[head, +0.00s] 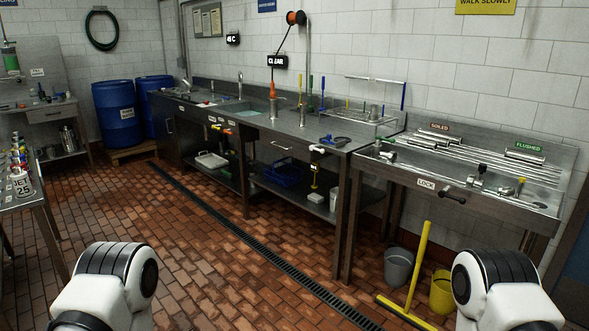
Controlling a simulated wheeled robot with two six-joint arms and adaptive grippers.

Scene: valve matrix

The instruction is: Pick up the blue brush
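Several slim upright tools stand along the back of the long steel counter (225,112). One is a blue-handled tool (323,86), with a green-handled one (310,87) beside it. Another blue tool (403,96) hangs upright from the wall rail (375,79) at the counter's right end. A small blue and dark item (336,140) lies near the counter's front edge. I cannot tell which of these is the blue brush; bristles are too small to see. My two arms show only as white and black links at the bottom corners; both grippers are out of view.
A steel sink bench (400,172) with long rods stands at right. A yellow squeegee (419,262), grey bucket (398,266) and yellow bucket (442,291) are on the floor before it. Blue drums (117,113) stand at back left. The brick floor (190,235) is clear in the middle.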

